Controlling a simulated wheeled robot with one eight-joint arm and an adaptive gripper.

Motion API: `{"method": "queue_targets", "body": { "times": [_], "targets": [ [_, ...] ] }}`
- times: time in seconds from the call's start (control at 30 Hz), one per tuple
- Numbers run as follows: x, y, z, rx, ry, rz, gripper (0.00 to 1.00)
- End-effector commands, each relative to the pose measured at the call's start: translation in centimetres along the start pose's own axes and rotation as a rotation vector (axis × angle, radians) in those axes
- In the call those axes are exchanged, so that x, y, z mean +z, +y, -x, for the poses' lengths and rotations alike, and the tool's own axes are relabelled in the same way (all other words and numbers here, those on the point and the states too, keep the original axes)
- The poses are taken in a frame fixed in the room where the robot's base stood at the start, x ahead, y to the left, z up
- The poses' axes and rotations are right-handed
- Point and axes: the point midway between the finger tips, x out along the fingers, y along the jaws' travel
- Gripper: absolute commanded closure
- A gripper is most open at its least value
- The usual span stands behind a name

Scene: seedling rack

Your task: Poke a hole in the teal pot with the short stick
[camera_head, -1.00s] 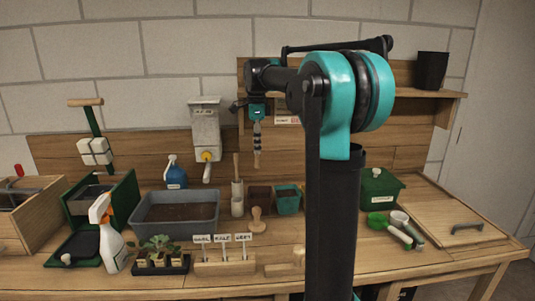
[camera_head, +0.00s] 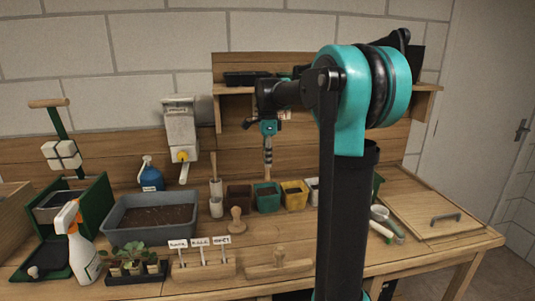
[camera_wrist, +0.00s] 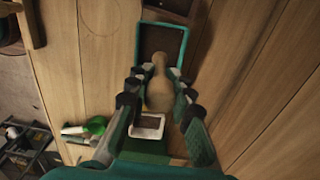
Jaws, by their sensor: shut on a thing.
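The teal pot (camera_head: 267,204) stands upright on the bench in the row of small pots, with dark soil in it. My gripper (camera_head: 268,158) is shut on the short stick (camera_head: 267,172), a pale wooden stick pointing down above the teal pot. In the wrist view, my gripper (camera_wrist: 160,88) holds the stick (camera_wrist: 159,92) between its fingers. The narrow end of the stick overlaps the soil of the teal pot (camera_wrist: 183,50) there. I cannot tell whether the tip touches the soil.
A brown pot (camera_head: 239,203) stands left of the teal pot and a yellow pot (camera_head: 294,204) right of it. A wooden stamp (camera_head: 236,226) and a wooden label holder (camera_head: 203,270) are in front. A grey soil tub (camera_head: 120,232) is at left. A shelf (camera_head: 232,88) hangs above.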

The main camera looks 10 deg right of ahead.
Motion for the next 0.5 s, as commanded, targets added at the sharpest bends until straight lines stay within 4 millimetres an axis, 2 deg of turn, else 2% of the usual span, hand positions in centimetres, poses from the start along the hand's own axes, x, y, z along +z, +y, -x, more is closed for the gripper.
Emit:
{"method": "queue_targets", "body": {
  "times": [0.3, 0.5],
  "targets": [
    [0.0, -0.1, -2.8, 0.000, 0.000, 0.000, 1.00],
    [0.0, 0.0, -3.9, 0.000, 0.000, 0.000, 1.00]
  ]
}}
